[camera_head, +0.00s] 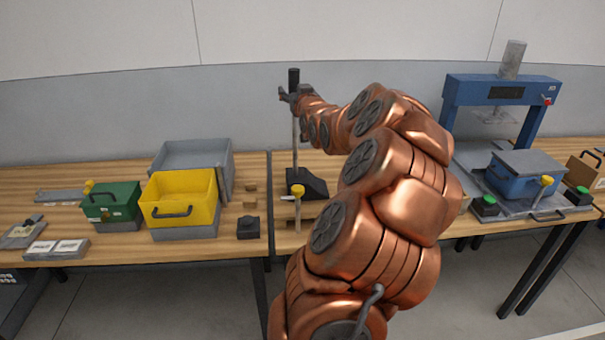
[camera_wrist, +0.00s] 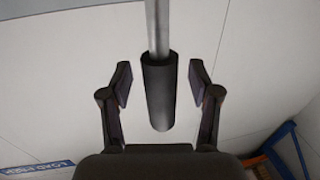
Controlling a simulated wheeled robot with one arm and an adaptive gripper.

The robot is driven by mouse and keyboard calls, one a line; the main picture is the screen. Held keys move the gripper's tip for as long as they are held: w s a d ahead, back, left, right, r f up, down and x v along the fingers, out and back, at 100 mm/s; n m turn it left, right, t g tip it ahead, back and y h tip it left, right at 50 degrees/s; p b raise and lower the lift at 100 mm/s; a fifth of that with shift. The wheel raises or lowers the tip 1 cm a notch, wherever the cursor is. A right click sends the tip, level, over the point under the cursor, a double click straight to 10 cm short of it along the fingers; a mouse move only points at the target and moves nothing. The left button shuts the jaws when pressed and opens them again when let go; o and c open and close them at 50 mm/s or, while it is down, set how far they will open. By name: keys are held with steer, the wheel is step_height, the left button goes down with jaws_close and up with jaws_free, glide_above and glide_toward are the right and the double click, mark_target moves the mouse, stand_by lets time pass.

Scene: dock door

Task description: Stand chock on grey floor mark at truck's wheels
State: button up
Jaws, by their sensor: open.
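The chock (camera_head: 308,184) looks like a black wedge standing on the wooden bench in the head view. A thin grey pole rises upright from it to a black grip (camera_head: 293,77). My gripper (camera_head: 290,94) is up at this grip, high above the bench. In the wrist view my gripper (camera_wrist: 160,84) is open, and the black grip (camera_wrist: 158,98) lies between its two fingers with a gap on each side. The grey floor mark and the truck's wheels show in neither view.
A yellow bin (camera_head: 180,197), a green box (camera_head: 111,203) and a grey bin (camera_head: 192,158) stand left of the chock. A blue press frame (camera_head: 503,91) and a blue box (camera_head: 525,174) stand right. My copper arm hides the bench's middle. The wall is behind.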

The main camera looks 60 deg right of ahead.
steer(key=shift+c, duration=0.3)
jaws_close()
stand_by(0.5)
